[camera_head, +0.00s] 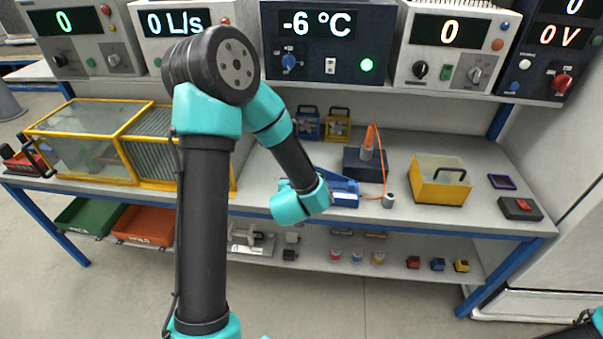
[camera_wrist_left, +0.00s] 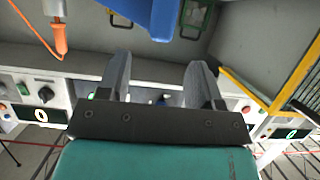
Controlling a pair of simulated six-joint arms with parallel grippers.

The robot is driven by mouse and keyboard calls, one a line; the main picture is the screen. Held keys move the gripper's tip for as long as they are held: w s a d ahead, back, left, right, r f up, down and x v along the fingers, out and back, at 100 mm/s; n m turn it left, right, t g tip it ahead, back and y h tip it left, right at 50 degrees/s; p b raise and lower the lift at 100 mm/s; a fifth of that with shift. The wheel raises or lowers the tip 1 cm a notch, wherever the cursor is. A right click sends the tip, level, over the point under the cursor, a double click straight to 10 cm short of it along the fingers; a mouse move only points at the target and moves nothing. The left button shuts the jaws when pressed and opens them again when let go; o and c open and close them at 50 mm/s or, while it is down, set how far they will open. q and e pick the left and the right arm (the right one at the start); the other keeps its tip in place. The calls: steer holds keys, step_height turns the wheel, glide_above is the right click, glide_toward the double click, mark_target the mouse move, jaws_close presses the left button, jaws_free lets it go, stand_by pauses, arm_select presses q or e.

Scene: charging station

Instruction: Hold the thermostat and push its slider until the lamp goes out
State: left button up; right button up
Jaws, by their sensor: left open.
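The dark blue unit (camera_head: 345,17) on the upper shelf looks like the thermostat. Its display reads -6 °C. Below that are a blue knob (camera_head: 290,63), a small white slider or switch (camera_head: 330,66) and a lamp (camera_head: 367,65) lit green. My left gripper (camera_wrist_left: 157,68) is open, with nothing between its fingers in the left wrist view. In the head view my left wrist is low over the bench, well below the unit, and its fingers are not clearly seen. My right gripper is out of view.
A blue object (camera_head: 343,186) lies on the bench close to my left wrist. A yellow-framed glass case (camera_head: 90,135) fills the bench's left. Other instruments flank the dark unit.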

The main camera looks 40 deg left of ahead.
arm_select(q)
steer(key=x, duration=0.9)
steer(key=shift+c, duration=0.2)
jaws_close()
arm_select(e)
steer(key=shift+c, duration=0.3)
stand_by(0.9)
